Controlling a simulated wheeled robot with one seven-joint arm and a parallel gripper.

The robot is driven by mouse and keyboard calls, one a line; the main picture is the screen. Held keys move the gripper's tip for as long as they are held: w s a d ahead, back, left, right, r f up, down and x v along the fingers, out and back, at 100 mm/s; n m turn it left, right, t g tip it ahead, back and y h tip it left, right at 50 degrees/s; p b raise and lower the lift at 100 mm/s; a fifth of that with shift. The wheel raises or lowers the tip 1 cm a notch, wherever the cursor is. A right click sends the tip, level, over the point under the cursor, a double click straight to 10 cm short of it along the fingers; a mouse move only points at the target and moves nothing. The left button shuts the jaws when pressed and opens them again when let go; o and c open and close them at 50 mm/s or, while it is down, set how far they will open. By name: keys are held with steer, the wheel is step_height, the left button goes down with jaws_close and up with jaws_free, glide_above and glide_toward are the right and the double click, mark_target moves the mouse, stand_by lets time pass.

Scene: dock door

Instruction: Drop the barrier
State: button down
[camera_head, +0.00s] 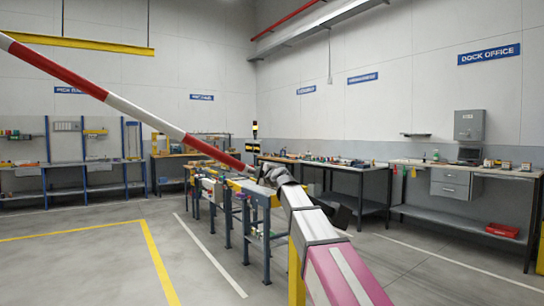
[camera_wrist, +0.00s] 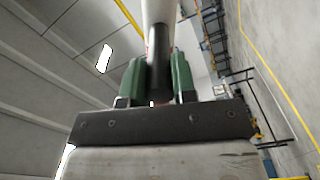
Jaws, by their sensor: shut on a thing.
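The barrier (camera_head: 145,117) is a long red and white striped pole in the head view. It is tilted, rising from my gripper toward the upper left, where it leaves the picture. My gripper (camera_head: 268,175) is at its low end, near the middle of the view. In the wrist view, the green fingers of my gripper (camera_wrist: 156,72) are shut on either side of a dark round part of the barrier (camera_wrist: 160,50), with a pale section beyond it. The barrier's far end is out of view, and my arm hides part of what lies behind its low end.
A blue-legged conveyor (camera_head: 235,205) stands behind my gripper. Workbenches line the right wall (camera_head: 460,172) and the back left (camera_head: 75,165). A red case (camera_head: 502,230) lies on the right bench's lower shelf. The floor at left, with yellow lines (camera_head: 155,255), is clear.

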steer(key=s+a+f, duration=0.1)
steer(key=a+f, duration=0.1)
steer(key=f, duration=0.8)
steer(key=s+a+f, duration=0.1)
steer(key=a+f, duration=0.1)
steer(key=f, duration=0.8)
steer(key=shift+s+f, duration=0.3)
steer(key=shift+s, duration=0.1)
steer(key=shift+f, duration=0.1)
steer(key=c, duration=0.9)
jaws_free()
steer(key=shift+f, duration=0.15)
steer(key=shift+d, duration=0.1)
